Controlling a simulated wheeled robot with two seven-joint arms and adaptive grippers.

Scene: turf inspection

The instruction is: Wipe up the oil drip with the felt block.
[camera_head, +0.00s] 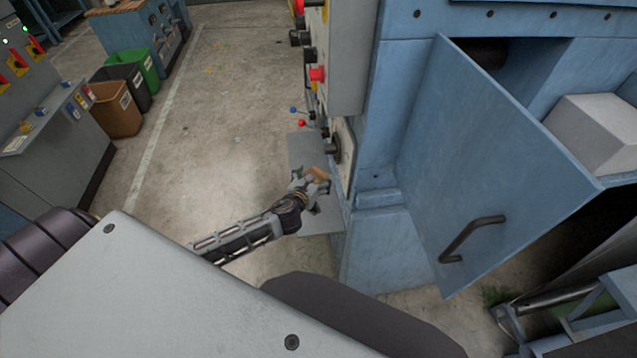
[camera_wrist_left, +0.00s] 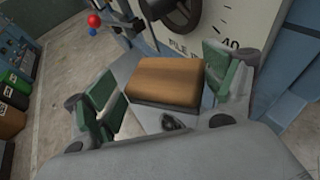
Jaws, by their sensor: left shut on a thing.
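My left gripper (camera_head: 311,183) is shut on the felt block (camera_head: 319,173), in front of the blue machine. In the left wrist view the felt block (camera_wrist_left: 165,80) is tan-brown on top with a darker lower edge, between green finger pads. A small dark, shiny patch that looks like the oil drip (camera_wrist_left: 173,122) lies on a grey surface just on the near side of the block. Whether the block touches that surface is unclear. I cannot make out the drip in the head view. My right gripper is not in view.
The blue machine (camera_head: 375,250) has an open door (camera_head: 490,150) with a dark handle, right of the gripper. Dial, knobs and levers (camera_head: 301,123) are close by. A grey plate (camera_head: 307,150) lies below the gripper. Bins (camera_head: 115,108) stand far left; the floor between is clear.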

